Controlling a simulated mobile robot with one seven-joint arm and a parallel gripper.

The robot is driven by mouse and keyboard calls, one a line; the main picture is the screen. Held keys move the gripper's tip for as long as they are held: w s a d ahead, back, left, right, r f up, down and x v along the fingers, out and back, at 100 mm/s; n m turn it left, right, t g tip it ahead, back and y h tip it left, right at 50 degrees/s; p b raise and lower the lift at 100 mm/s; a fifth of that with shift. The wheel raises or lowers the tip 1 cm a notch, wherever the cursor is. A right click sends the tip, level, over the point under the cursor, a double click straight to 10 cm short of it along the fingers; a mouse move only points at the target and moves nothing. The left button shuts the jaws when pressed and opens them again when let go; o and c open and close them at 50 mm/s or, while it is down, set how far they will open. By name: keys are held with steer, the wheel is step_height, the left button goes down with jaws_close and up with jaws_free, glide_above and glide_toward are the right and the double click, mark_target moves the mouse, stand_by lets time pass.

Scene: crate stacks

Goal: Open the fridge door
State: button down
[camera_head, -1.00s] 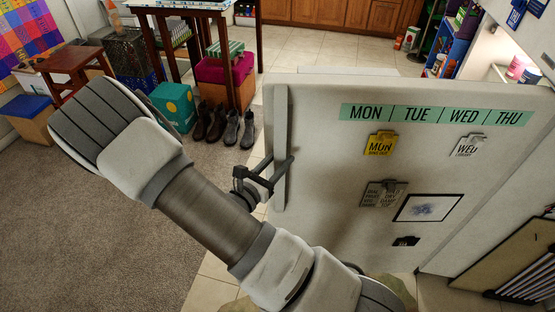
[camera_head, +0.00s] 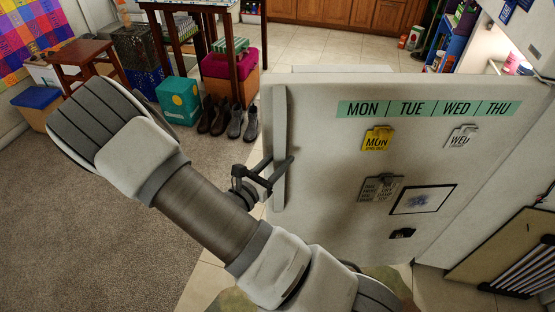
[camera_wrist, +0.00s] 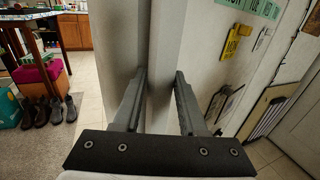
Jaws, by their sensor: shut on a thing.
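The fridge door (camera_head: 330,150) is a pale panel with a green weekday strip, notes and a framed picture. It stands partly open, with a lit gap behind its top right part. Its long vertical handle (camera_head: 280,115) runs along the left edge. My gripper (camera_head: 279,170) is shut on the handle at its lower half. In the wrist view, the two dark fingers (camera_wrist: 160,76) stand on either side of the pale handle (camera_wrist: 166,45). The exact contact is partly hidden by the fingers.
Lit shelves with items (camera_head: 514,64) show behind the door at upper right. A tan board with dark bars (camera_head: 510,255) stands at lower right. Several shoes (camera_head: 228,117), a teal box (camera_head: 178,100) and a dark-legged table (camera_head: 237,50) are at the back left. The carpet (camera_head: 90,210) at left is clear.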

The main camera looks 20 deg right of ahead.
steer(key=shift+s+d+r, duration=0.1)
steer(key=shift+s+d, duration=0.1)
steer(key=shift+s, duration=0.15)
steer(key=c, duration=0.5)
jaws_free()
steer(key=shift+w+a, duration=0.1)
steer(key=shift+a, duration=0.3)
steer(key=v, duration=1.7)
steer(key=shift+d+b, duration=0.15)
steer(key=shift+b, duration=0.25)
